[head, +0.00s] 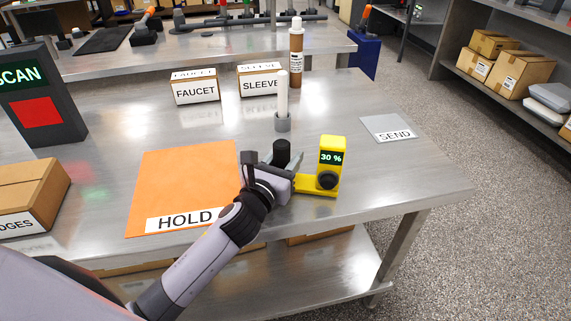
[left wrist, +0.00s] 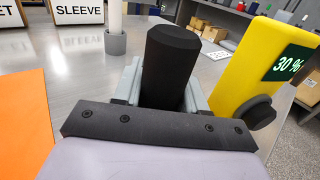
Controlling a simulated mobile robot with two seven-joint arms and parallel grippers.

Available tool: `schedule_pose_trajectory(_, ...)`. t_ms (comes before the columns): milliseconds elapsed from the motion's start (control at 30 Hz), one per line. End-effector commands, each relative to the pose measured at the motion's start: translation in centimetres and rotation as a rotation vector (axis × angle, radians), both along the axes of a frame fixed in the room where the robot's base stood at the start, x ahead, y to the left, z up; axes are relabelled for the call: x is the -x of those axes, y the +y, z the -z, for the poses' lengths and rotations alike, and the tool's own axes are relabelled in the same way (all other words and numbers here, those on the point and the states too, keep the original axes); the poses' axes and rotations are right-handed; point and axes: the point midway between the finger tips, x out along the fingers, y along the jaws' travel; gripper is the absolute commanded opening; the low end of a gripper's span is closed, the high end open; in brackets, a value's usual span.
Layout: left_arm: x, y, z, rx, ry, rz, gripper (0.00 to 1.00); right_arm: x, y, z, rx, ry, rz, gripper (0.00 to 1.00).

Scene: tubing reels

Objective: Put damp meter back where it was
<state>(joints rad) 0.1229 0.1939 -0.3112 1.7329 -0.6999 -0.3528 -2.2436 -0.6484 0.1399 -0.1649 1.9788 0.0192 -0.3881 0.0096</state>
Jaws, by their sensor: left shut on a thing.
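The damp meter (head: 330,160) is a yellow upright body with a green "30 %" display and a dark round knob. It is upright over the table's right front part, right of the orange HOLD mat (head: 180,184). Its yellow foot reaches left towards my left gripper (head: 281,172). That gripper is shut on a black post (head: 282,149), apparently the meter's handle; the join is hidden. In the left wrist view the black post (left wrist: 170,65) stands between the fingers, with the yellow body (left wrist: 250,70) to its right. I cannot tell whether the foot touches the table. My right gripper is not in view.
A grey holder (head: 283,123) with a white stick stands behind the gripper. FAUCET (head: 195,91) and SLEEVE (head: 260,82) boxes and a brown bottle (head: 296,60) are farther back. A SEND plate (head: 388,129) lies at right. The SCAN stand (head: 40,95) is at left.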

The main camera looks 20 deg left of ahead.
Motion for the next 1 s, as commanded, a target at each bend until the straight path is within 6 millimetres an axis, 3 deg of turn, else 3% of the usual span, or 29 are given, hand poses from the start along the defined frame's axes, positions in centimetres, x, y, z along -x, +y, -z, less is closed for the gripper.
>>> schedule_pose_trajectory(400, 0.0, 0.0, 0.6, -0.001, -0.003, 0.001, 0.0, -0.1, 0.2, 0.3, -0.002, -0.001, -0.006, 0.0)
schedule_pose_trajectory(433, 0.0, 0.0, 0.6, -0.002, -0.001, 0.0, 0.48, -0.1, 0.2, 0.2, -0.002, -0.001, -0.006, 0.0)
schedule_pose_trajectory(500, 0.0, 0.0, 0.6, -0.002, -0.001, 0.0, 0.67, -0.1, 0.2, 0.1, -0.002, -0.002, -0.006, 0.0)
schedule_pose_trajectory(867, 0.0, 0.0, 0.2, 0.0, -0.001, 0.0, 0.67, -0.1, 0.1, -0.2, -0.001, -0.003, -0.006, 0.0)
schedule_pose_trajectory(1000, 1.3, 0.1, 0.4, -0.002, 0.001, 0.0, 0.67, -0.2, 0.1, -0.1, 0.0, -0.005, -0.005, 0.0)
